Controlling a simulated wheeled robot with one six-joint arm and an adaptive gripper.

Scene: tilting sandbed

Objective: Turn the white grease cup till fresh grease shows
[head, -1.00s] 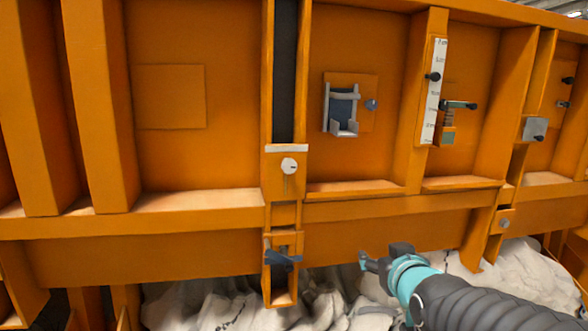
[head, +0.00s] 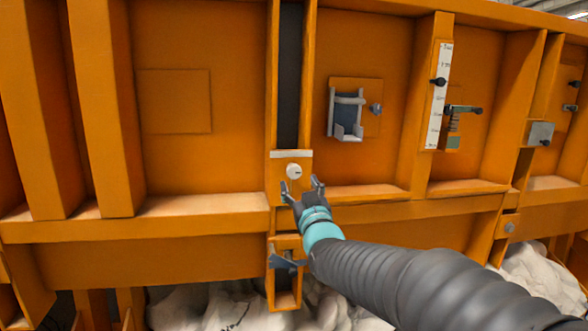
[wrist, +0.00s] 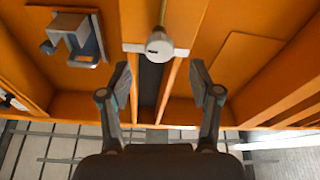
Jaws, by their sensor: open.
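The white grease cup (head: 294,171) is a small round cap on an orange block, below a pale strip on the dark vertical channel. It also shows in the wrist view (wrist: 159,46), beyond my fingertips and roughly centred between them. My gripper (head: 302,187) is open and empty, just below the cup in the head view. In the wrist view its two fingers (wrist: 165,82) stand wide apart, and the cup is not between them. I see no grease around the cup, but the cup is small in both views.
A grey bracket with a dark insert (head: 347,114) is on the panel to the right. A white scale strip (head: 439,95) stands farther right. A dark blue lever (head: 285,262) is below the cup. An orange ledge (head: 200,228) runs along the wall.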

